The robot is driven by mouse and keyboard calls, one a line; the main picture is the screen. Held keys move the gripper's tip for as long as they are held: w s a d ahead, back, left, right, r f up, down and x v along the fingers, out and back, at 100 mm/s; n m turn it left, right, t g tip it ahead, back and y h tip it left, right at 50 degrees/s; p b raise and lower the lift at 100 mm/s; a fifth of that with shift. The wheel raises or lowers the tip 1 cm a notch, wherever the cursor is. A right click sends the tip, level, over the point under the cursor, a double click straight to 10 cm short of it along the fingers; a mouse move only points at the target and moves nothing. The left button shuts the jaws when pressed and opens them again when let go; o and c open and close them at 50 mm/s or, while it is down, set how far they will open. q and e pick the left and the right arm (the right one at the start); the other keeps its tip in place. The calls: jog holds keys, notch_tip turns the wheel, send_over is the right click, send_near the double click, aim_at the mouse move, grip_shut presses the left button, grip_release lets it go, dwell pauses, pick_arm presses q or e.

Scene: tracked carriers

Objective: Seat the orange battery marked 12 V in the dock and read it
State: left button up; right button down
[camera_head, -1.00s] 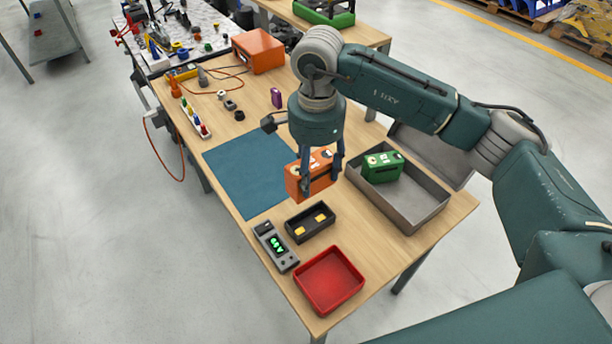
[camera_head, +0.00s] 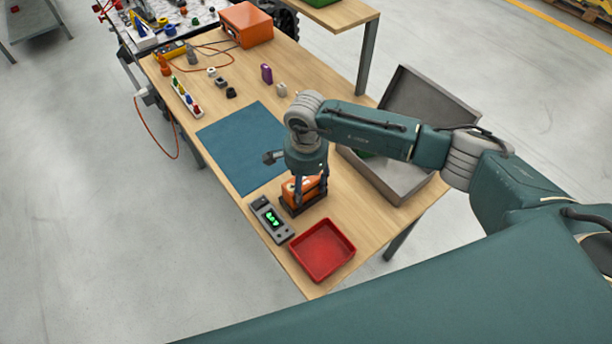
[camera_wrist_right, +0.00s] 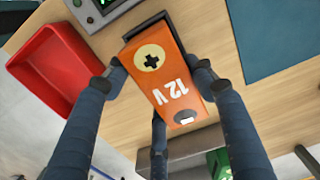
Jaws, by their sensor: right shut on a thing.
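The orange battery (camera_head: 303,190) is upright at the black dock (camera_head: 308,205) near the front of the table. In the right wrist view the battery (camera_wrist_right: 172,92) shows "12 V" and a plus mark, with the dark dock rim (camera_wrist_right: 149,24) beside it. Its lower part appears inside the rim; I cannot tell whether it rests on the bottom. My right gripper (camera_head: 309,187) is shut on the battery from above; its fingers also show in the wrist view (camera_wrist_right: 160,80). The meter (camera_head: 271,218) beside the dock has lit green digits, too small to read. My left gripper is out of view.
A red tray (camera_head: 322,250) stands close in front of the dock. A grey lidded case (camera_head: 392,188) stands to the right, with a green battery (camera_wrist_right: 218,162) partly hidden. A blue mat (camera_head: 238,142) lies behind. Small parts and an orange box (camera_head: 246,24) are farther back.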

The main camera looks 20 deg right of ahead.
jog(key=shift+w+f, duration=0.1)
jog(key=shift+f, duration=0.3)
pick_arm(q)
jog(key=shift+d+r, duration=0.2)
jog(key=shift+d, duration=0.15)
pick_arm(e)
jog(key=shift+f, duration=0.15)
jog(key=c, duration=0.7)
grip_release()
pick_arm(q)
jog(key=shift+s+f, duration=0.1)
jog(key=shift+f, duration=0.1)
pick_arm(e)
jog(key=shift+o, duration=0.2)
